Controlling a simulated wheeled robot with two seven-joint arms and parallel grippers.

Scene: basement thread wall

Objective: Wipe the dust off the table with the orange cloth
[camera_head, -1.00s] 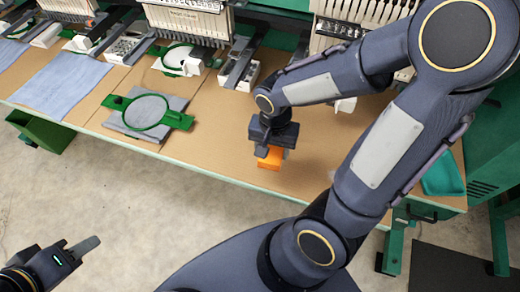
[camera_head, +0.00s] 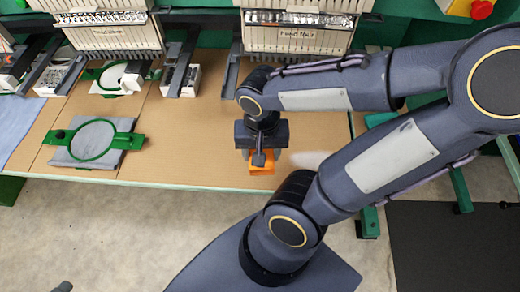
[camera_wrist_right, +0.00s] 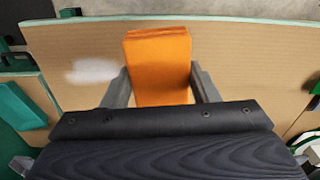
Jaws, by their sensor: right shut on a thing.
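The orange cloth (camera_head: 262,168) is a folded pad between the fingers of my right gripper (camera_head: 262,158), low over the brown table (camera_head: 200,150) near its front edge. In the right wrist view the cloth (camera_wrist_right: 158,65) stands out between both fingers of the gripper (camera_wrist_right: 160,88), which is shut on it. I cannot tell whether the cloth touches the table. The dust is a pale patch (camera_head: 308,160) just right of the cloth; it also shows left of the cloth in the wrist view (camera_wrist_right: 93,72). Only a tip of my left gripper (camera_head: 63,287) shows at the bottom left.
A green hoop (camera_head: 93,140) on grey fabric lies on the table's left part. Embroidery machines (camera_head: 295,38) stand along the back. A blue cloth (camera_head: 14,125) lies at far left. A teal thing (camera_wrist_right: 20,105) shows in the wrist view. The table between hoop and cloth is clear.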

